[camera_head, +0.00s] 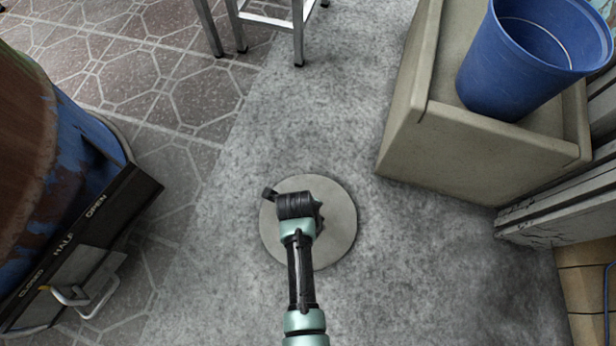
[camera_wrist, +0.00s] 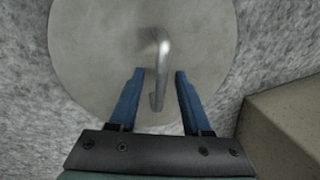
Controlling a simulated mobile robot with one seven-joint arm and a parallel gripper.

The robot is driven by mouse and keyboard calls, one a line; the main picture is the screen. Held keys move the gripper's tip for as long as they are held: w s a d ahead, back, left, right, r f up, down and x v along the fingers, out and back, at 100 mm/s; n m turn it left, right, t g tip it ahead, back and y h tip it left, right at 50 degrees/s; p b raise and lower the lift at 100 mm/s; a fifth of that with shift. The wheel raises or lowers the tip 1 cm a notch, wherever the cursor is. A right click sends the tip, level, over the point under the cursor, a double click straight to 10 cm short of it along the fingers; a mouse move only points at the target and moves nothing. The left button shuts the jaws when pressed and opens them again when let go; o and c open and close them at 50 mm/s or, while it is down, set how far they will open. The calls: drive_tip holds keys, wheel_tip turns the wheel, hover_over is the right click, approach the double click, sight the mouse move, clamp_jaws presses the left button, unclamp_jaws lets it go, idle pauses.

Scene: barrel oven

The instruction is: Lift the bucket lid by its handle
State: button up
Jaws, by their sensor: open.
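The bucket lid is a flat, round grey disc (camera_head: 340,232) lying on the grey floor, below my arm in the head view. It fills the upper part of the wrist view (camera_wrist: 85,50). Its handle (camera_wrist: 163,52) is a bent metal bar standing from the lid. My gripper (camera_wrist: 160,72) is open, with its two blue fingers on either side of the handle's lower part. A gap shows between each finger and the bar; I cannot tell how far the fingertips are above the lid. In the head view my wrist hides the handle and part of the lid.
A blue bucket (camera_head: 520,65) stands in a stone basin (camera_head: 450,150) at the upper right. A rusty blue barrel oven (camera_head: 75,150) with a lever plate (camera_head: 85,245) is at the left. Metal stool legs (camera_head: 298,35) stand at the top. Floor around the lid is clear.

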drive_tip(key=shift+r, duration=0.1)
clamp_jaws()
idle(1.2)
